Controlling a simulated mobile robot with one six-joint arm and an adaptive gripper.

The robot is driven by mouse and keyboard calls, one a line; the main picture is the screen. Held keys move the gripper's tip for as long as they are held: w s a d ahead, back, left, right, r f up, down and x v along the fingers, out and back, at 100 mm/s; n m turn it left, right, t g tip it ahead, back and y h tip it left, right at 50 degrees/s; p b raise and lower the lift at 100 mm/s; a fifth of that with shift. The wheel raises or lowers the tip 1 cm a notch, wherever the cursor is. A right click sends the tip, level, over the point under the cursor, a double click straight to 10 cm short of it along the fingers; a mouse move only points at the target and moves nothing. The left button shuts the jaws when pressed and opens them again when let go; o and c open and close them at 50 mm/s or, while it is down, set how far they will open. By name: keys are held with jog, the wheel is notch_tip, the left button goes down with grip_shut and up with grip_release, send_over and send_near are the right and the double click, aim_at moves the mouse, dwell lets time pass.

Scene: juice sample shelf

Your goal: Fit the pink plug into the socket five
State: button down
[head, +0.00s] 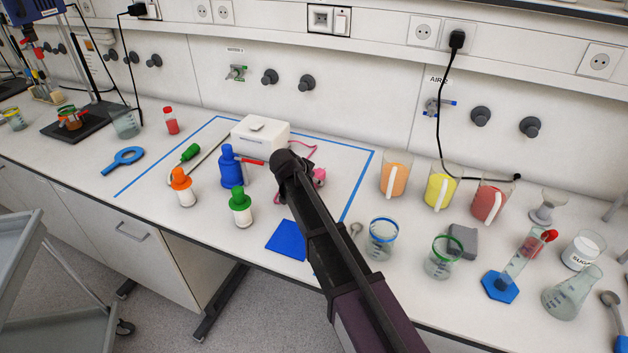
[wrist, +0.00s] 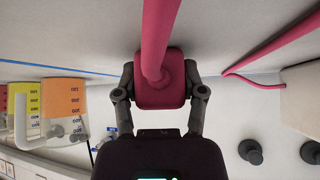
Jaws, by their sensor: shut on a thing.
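My gripper (wrist: 161,78) is shut on the pink plug, with one finger at each side of it in the wrist view. The pink plug (wrist: 160,95) has a thick pink cord that runs up out of the wrist picture. In the head view the pink plug (head: 320,175) shows just right of my arm's end, above the blue-taped area; my arm hides most of the gripper. More pink cord (head: 303,149) shows by the white box (head: 262,135). White wall sockets (head: 422,31) run along the panel at the back. I cannot read any socket numbers, so I cannot tell which is five.
A black plug (head: 457,40) with a hanging cable fills one wall socket. Orange (head: 396,178), yellow (head: 440,190) and red beakers stand right of the tape. A blue bottle (head: 231,168) and small capped bottles stand left of my arm. Dark wall knobs (head: 480,117) stick out behind.

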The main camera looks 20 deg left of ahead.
aim_at(318, 171)
jog(key=shift+r+p, duration=2.5)
jog(key=shift+p, duration=0.05)
jog(key=shift+s+f, duration=0.1)
